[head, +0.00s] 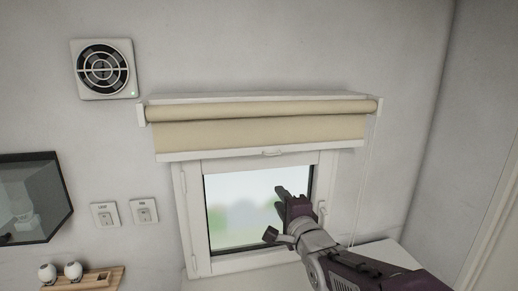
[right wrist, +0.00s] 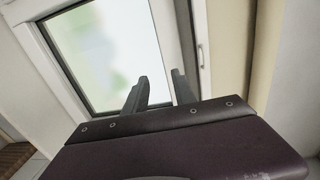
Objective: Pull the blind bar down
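The beige roller blind (head: 260,131) hangs a short way down above the window. Its white bottom bar (head: 215,153) runs across the top of the window frame, with a small pull handle (head: 273,152) at its middle. In the right wrist view the bar (right wrist: 201,22) and handle (right wrist: 201,53) show on the right, turned upright. My right gripper (head: 274,212) is in front of the window pane, below the handle and apart from it. Its fingers (right wrist: 160,76) are spread with nothing between them. My left gripper is not in view.
The white window frame (head: 192,215) surrounds the pane behind my gripper. A cord (head: 366,175) hangs at the blind's right end. A vent (head: 103,69), two switches (head: 105,214) and a dark glass-fronted box (head: 32,198) are on the left wall area.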

